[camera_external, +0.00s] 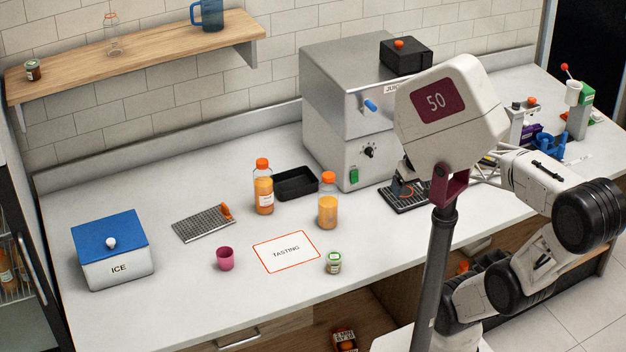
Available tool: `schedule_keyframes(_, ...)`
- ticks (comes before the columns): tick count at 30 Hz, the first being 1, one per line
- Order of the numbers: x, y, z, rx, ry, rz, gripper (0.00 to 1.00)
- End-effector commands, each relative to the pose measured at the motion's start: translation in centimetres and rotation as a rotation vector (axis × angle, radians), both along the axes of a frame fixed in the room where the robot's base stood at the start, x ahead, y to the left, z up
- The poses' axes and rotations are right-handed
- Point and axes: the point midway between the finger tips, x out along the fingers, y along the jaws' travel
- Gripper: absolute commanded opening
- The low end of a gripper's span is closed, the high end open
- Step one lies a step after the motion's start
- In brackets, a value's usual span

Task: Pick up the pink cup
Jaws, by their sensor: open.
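The pink cup (225,259) stands upright on the light worktop, left of the white card marked TASTING (286,251). It is apart from the things around it. My gripper (402,188) is far to the right of the cup, above the dark grate in front of the metal juicer. It is open and holds nothing that I can see. The white head marked 50 and its pole hide much of my wrist, and the fingers show only in part.
Two juice bottles (263,187) (328,201), a black tray (295,184), a grey grater (203,223) and a small jar (333,263) stand around the card. A blue-lidded ICE box (112,250) is left of the cup. The worktop in front of the cup is clear.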

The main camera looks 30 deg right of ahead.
Motion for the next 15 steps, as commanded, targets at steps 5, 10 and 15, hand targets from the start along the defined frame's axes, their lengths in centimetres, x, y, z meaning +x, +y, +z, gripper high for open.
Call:
schedule_keyframes(5,1.4,1.4,-0.6,0.059,0.042,-0.024,0.88)
schedule_keyframes(10,3.6,3.8,-1.5,0.153,0.107,-0.071,0.88)
schedule_keyframes(15,6.1,6.8,-2.5,0.257,0.188,-0.130,0.88)
